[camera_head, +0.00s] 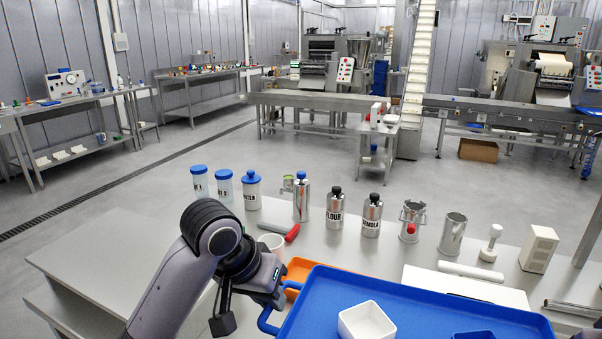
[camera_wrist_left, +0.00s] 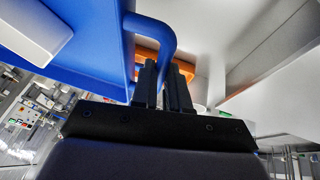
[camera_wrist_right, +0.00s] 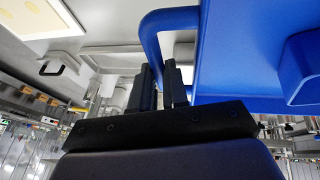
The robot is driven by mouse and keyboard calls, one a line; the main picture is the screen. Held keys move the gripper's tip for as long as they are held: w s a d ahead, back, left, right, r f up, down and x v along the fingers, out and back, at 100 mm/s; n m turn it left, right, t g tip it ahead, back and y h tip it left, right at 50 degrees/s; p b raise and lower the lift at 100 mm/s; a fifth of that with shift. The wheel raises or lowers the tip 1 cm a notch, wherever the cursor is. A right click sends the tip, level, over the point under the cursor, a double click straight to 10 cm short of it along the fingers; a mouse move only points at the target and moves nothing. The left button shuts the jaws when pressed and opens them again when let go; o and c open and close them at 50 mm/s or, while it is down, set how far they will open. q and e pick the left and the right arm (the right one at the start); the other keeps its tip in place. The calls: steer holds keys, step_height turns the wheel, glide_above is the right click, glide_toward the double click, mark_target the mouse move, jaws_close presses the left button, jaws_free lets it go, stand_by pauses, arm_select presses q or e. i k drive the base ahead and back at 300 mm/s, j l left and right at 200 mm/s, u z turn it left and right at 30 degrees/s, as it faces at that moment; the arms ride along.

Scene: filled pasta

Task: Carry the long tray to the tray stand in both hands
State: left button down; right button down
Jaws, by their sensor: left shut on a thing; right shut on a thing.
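The long blue tray (camera_head: 420,289) lies across the bottom of the head view, its near part cut off by the frame. A white square container (camera_head: 366,320) and a small blue one (camera_head: 472,335) are on it. My left gripper (camera_head: 268,300) is shut on the tray's left loop handle (camera_head: 267,321); the left wrist view shows the fingers (camera_wrist_left: 165,75) at that handle (camera_wrist_left: 170,33). In the right wrist view my right gripper (camera_wrist_right: 160,78) is shut on the other blue handle (camera_wrist_right: 152,32). The right gripper is outside the head view. I cannot make out the tray stand.
An orange tray (camera_head: 299,269) is partly hidden behind the blue tray. Behind stand a flour bottle (camera_head: 334,208), a semola bottle (camera_head: 371,216), blue-lidded jars (camera_head: 251,190) and a steel jug (camera_head: 452,234). A white board (camera_head: 465,286) lies at right. Open floor (camera_head: 300,150) lies beyond the table.

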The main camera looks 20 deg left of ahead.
mark_target(113, 268)
steer(key=j, duration=0.6)
steer(key=j+u, duration=0.15)
steer(key=j, duration=0.4)
steer(key=i+j, duration=0.15)
steer(key=j, duration=0.45)
steer(key=j+u, duration=0.15)
steer(key=j, duration=0.4)
steer(key=i+j, duration=0.15)
steer(key=j, duration=0.45)
steer(key=k+u, duration=0.05)
